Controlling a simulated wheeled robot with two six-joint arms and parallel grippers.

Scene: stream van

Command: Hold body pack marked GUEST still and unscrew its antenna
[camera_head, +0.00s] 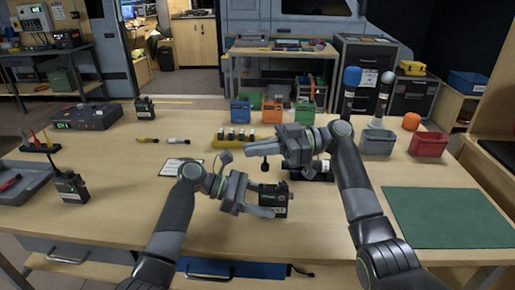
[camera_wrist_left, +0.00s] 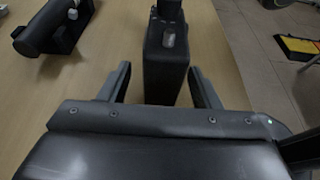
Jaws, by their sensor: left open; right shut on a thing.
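A black body pack (camera_head: 273,201) with a small green-lit face stands near the front middle of the table; its marking is too small to read. My left gripper (camera_head: 256,202) is open around it. In the left wrist view the pack (camera_wrist_left: 166,72) sits between the two fingers, with a gap on each side. My right gripper (camera_head: 262,153) is above and behind the pack, shut on a small dark thing (camera_head: 264,165) that hangs below its fingers. I cannot tell whether this is the antenna. No antenna shows clearly on the pack.
A black stand (camera_head: 318,173) is close behind the pack, partly hidden by my right arm. Other body packs stand at left (camera_head: 70,187) and back left (camera_head: 144,107). A yellow battery rack (camera_head: 233,144) is behind. A green mat (camera_head: 445,217) at right is clear.

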